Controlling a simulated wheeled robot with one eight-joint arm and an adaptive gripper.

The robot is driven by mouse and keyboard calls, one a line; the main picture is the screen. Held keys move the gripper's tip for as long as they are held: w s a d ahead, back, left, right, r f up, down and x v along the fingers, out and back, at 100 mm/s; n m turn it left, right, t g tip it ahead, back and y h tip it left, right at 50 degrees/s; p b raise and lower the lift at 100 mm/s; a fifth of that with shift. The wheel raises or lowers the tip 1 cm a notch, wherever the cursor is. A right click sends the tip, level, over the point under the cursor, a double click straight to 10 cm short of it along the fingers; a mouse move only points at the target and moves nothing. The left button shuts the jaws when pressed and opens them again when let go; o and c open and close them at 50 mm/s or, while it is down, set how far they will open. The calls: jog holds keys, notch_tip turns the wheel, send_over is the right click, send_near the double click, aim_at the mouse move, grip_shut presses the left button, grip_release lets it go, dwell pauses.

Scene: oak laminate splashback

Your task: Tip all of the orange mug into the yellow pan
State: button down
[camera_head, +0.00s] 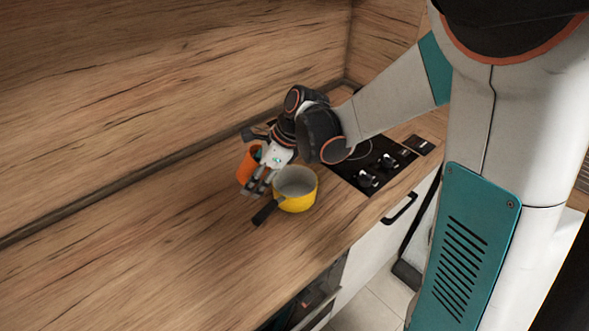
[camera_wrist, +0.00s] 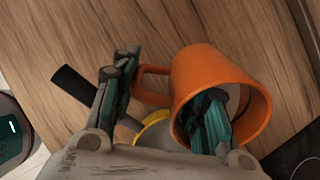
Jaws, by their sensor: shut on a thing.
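The orange mug (camera_head: 247,166) is just left of the yellow pan (camera_head: 299,203) in the head view. My gripper (camera_head: 258,183) is shut on the mug, at its handle side. In the wrist view the mug (camera_wrist: 198,72) has its mouth toward the camera, with one finger of my gripper (camera_wrist: 160,95) reaching inside it and the other outside by the handle. The mug looks slightly tilted in the head view; whether it touches the counter is unclear. Its contents are mostly hidden. The pan's inside looks pale and empty; its dark handle points to the front left.
A black cooktop (camera_head: 372,163) with knobs lies right of the pan. The wooden splashback (camera_head: 170,90) rises behind the counter. The wooden counter (camera_head: 130,240) is clear to the left. The counter's front edge runs close in front of the pan.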

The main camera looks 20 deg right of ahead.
jog(key=shift+s+d+r+y, duration=0.15)
jog(key=shift+d+r+y, duration=0.15)
jog(key=shift+d+y, duration=0.25)
jog(key=shift+d+r+t+y+b, duration=0.15)
jog(key=shift+r+t+y+b, duration=0.25)
jog(key=shift+y+b, duration=0.3)
dwell(0.4)
jog(key=shift+s+r+t+y+b, duration=0.1)
jog(key=shift+r+t+y+b, duration=0.15)
jog(key=shift+y+b, duration=0.3)
jog(key=shift+r+t+y+b, duration=0.15)
jog(key=shift+r+y+b, duration=0.2)
jog(key=shift+y, duration=0.35)
dwell(0.8)
jog(key=shift+d+r+t+y+b, duration=0.2)
jog(key=shift+r+y+b, duration=0.15)
jog(key=shift+y+b, duration=0.35)
jog(key=shift+d+r+t+y+b, duration=0.1)
jog(key=shift+r+t+y+b, duration=0.2)
jog(key=shift+y+b, duration=0.4)
dwell(0.9)
jog(key=shift+s+d+r+y+b, duration=0.2)
jog(key=shift+d+y+b, duration=0.25)
jog(key=shift+b, duration=0.2)
jog(key=shift+s+d+r+y+b, duration=0.2)
jog(key=shift+d+y+b, duration=0.15)
jog(key=shift+d+b, duration=0.2)
jog(key=shift+r+t+y+b, duration=0.15)
jog(key=shift+t+y+b, duration=0.2)
jog(key=shift+b, duration=0.25)
